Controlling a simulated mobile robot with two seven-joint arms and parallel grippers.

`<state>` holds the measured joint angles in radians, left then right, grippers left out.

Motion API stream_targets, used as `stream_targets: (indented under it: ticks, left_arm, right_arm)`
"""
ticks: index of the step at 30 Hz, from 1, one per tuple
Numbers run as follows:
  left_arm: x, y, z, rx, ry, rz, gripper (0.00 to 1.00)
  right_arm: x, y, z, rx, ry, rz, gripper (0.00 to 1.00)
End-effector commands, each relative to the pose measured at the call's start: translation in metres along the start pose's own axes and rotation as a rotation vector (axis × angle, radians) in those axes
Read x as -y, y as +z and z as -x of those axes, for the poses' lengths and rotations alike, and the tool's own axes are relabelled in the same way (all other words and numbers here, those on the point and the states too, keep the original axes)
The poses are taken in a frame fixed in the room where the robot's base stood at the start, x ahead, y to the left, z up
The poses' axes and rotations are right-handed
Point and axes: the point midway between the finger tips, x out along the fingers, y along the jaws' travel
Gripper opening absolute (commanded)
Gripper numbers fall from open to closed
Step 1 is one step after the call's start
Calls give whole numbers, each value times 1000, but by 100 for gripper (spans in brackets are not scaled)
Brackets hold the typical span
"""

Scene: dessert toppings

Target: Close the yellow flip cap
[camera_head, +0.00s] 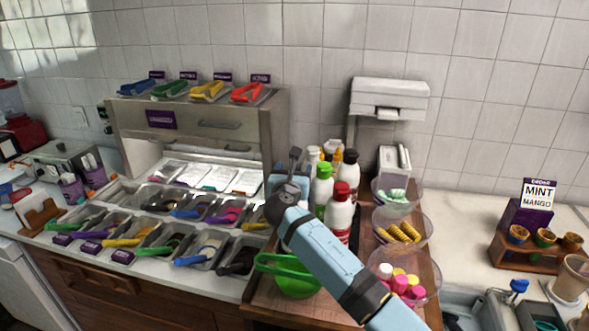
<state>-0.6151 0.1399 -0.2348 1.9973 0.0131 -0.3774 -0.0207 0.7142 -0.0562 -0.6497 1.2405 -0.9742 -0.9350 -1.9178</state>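A cluster of squeeze bottles stands on the wooden counter in the middle of the head view. At its back left, a pale bottle with a yellowish top (313,152) is partly hidden; I cannot tell whether its flip cap is open. My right arm comes in from the lower right. My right gripper (295,155) is just left of the bottles, partly hidden behind my wrist. Its fingers are too small and covered to show whether they are open. I cannot tell if it touches a bottle. My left gripper is not in view.
A green-capped bottle (324,172) and a red-capped bottle (341,192) stand in front, with a dark-capped bottle (350,156) behind. A green bowl (296,284) is below my arm. Clear bowls (423,228) line the right. A topping station (275,130) stands left.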

Motion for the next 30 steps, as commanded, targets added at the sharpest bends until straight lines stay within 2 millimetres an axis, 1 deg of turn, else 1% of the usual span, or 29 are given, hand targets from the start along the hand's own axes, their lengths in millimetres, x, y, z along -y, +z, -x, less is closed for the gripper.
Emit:
stream_targets:
  ticks: [1,4,12,14,15,17,18,19,23,25,30]
  left_arm:
    - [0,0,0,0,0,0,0]
    - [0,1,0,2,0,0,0]
    - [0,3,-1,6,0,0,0]
    - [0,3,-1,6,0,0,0]
    - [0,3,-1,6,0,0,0]
    - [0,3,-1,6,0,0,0]
    - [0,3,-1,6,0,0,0]
    - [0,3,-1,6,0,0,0]
    - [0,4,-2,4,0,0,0]
    - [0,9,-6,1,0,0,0]
    - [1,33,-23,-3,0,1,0]
  right_arm:
    - [0,0,-4,0,0,0,71]
    - [0,0,-8,0,0,-1,71]
    - [0,0,-9,-1,0,-1,71]
    - [0,0,-9,-1,0,-1,57]
    - [0,0,-9,-1,0,-1,48]
    - [0,0,-9,-1,0,-1,34]
    - [0,0,-9,-1,0,-1,25]
    - [0,0,-9,-1,0,-1,22]
    - [0,-2,-9,6,0,-1,21]
    - [0,-5,-8,28,-1,0,21]
    - [1,-13,-4,143,-1,1,21]
